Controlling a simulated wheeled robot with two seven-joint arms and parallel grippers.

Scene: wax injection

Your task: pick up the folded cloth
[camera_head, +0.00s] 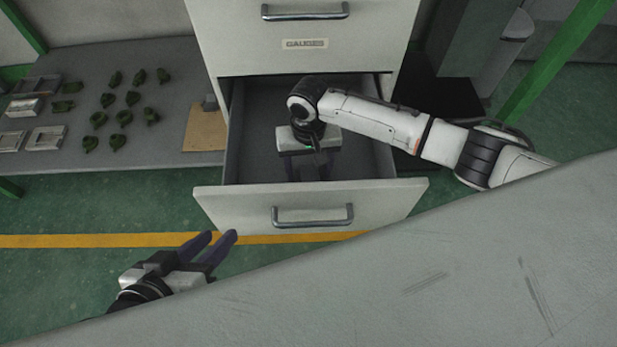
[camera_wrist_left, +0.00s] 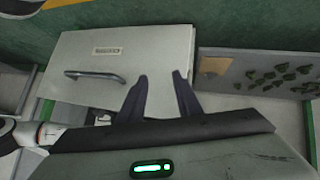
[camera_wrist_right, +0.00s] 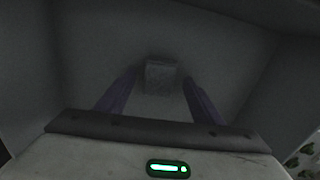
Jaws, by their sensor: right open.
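A small pale grey block-like item, which looks like the folded cloth (camera_wrist_right: 161,73), lies on the floor of the open drawer (camera_head: 249,132). It shows dimly in the right wrist view, between and beyond the fingertips. My right gripper (camera_head: 305,176) reaches down into the drawer. It is open and empty, its fingers (camera_wrist_right: 160,78) to either side of the cloth in that view; I cannot tell the remaining depth. In the head view my right arm and gripper hide the cloth. My left gripper (camera_head: 223,236) is open and empty, outside the drawer at its lower left.
The drawer front (camera_head: 311,204) and side walls surround my right gripper. The cabinet (camera_head: 304,55) labelled GAUGES rises behind. A grey table (camera_head: 430,275) fills the lower right. A shelf (camera_head: 180,145) at left holds several green parts (camera_head: 118,142), metal frames and a brown board (camera_head: 205,130).

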